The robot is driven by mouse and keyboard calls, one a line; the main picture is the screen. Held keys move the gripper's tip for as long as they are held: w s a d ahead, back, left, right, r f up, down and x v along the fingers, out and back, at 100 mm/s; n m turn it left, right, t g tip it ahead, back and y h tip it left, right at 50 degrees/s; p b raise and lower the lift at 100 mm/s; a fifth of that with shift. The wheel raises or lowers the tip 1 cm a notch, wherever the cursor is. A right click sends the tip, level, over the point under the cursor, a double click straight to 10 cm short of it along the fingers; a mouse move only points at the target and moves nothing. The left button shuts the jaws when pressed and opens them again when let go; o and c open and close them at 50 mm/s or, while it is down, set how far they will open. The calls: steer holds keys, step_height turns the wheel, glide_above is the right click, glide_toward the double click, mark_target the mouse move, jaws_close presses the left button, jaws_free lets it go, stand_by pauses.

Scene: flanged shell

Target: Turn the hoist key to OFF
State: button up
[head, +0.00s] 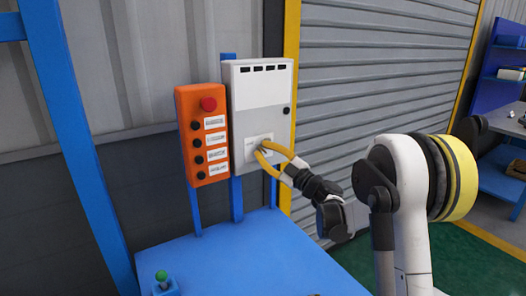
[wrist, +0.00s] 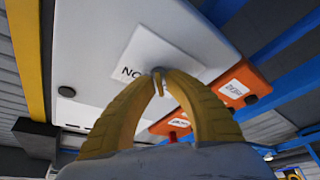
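My gripper (head: 262,149) reaches the white label on the front of the grey control cabinet (head: 240,125). In the wrist view, the two yellow fingers of my gripper (wrist: 158,77) arch together, and their tips close around the small hoist key (wrist: 158,71) at the label. The fingers hide most of the key, so its angle is hard to read. The label (wrist: 155,52) shows the letters "NO" at its left; the rest is covered or too faint to read.
An orange button box (head: 203,135) with a red knob (head: 208,104) hangs left of the cabinet. A blue table (head: 235,262) with a green-knobbed joystick (head: 162,278) lies below. A yellow post (head: 291,40) and roller shutter (head: 385,70) stand to the right.

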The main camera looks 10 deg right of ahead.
steer(key=shift+o, duration=0.6)
steer(key=v, duration=1.2)
steer(key=s+d+r+m+t+h, duration=0.1)
steer(key=s+d+r+m+h, duration=0.1)
steer(key=r+m+h, duration=0.45)
steer(key=s+d+r+m+t+h, duration=0.1)
steer(key=s+d+r+m+h, duration=0.15)
steer(key=r+m+h, duration=0.35)
steer(key=s+a+f+m+g, duration=0.1)
steer(key=s+a+f+g, duration=0.2)
steer(key=s+f, duration=0.3)
steer(key=s+a+f+m+g, duration=0.1)
steer(key=s+a+f+g, duration=0.3)
steer(key=s+f, duration=0.3)
steer(key=s+a+f+m+g, duration=0.2)
steer(key=s+f+g, duration=0.3)
steer(key=s, duration=0.9)
step_height(320, 180, down, 2)
steer(key=shift+s+a+f+y, duration=0.2)
steer(key=shift+s+a+y, duration=0.15)
steer(key=shift+a, duration=0.55)
